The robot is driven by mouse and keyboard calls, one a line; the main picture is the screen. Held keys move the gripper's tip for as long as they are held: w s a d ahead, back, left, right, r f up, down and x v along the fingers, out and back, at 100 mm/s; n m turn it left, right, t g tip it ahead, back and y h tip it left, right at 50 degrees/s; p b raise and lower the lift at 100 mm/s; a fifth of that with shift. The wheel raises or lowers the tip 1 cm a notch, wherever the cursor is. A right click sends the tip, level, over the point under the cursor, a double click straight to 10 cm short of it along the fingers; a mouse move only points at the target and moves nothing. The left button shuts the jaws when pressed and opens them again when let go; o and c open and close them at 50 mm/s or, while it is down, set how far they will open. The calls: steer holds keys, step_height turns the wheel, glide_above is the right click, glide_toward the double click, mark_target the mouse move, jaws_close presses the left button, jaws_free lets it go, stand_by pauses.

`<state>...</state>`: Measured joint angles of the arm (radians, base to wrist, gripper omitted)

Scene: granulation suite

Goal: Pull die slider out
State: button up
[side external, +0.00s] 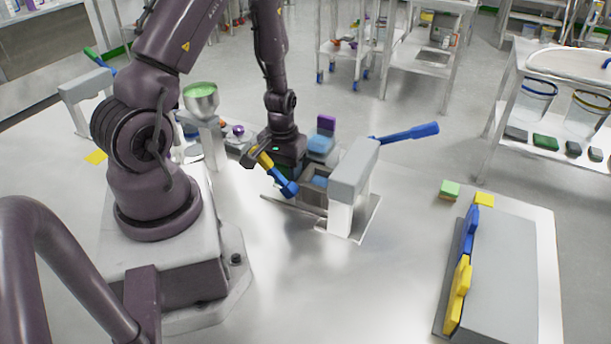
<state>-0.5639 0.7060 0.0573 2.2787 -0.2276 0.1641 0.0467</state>
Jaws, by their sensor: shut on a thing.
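A grey press (352,172) with a blue lever (408,132) stands on a base plate near the middle of the table. Low on its left side is a die area with blue blocks (320,144). A yellow-and-blue bar (287,187), which looks like the die slider's handle, sticks out at the press's near left side. My gripper (274,165) is down at this bar and shut on it. My wrist hides the fingertips and much of the slider, so how far the slider is out cannot be told.
A funnel with green contents (201,91) stands left of my gripper. A grey rack (500,280) with blue and yellow pieces lies at the right. A green block (449,189) and a yellow block (484,199) sit behind it. The table's front middle is clear.

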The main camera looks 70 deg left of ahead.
steer(key=s+a, duration=0.3)
steer(key=shift+s+a, duration=0.35)
steer(key=o, duration=1)
steer(key=shift+r, duration=0.55)
step_height(320, 180, up, 12)
